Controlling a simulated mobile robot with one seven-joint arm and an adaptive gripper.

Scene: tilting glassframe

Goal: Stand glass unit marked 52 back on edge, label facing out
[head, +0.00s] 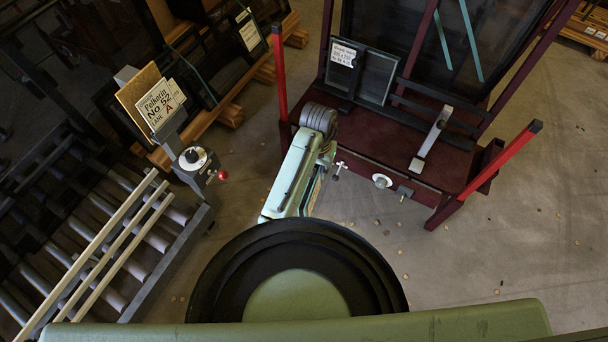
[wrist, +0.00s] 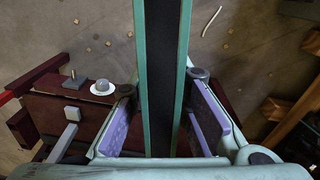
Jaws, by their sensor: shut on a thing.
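In the wrist view my gripper (wrist: 162,84) has its lilac-padded fingers on both sides of a long dark strip with teal edges. It looks like the edge of a glass unit (wrist: 162,50), and my gripper is shut on it. I cannot read a mark on it, and I cannot make it out clearly in the head view, where my arm covers this area. Another small glass unit (head: 376,78) leans upright on the dark red tilting frame (head: 440,172). A white label (head: 342,54) at its upper left faces me; its print is too small to read surely.
A sign (head: 160,104) reading "No 52" and "LANE A" stands left above a dial post (head: 194,158). A roller conveyor (head: 120,225) lies lower left. Red posts (head: 279,75) and (head: 508,158) flank the frame. Pallets with dark panes stand upper left. Floor at right is mostly clear.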

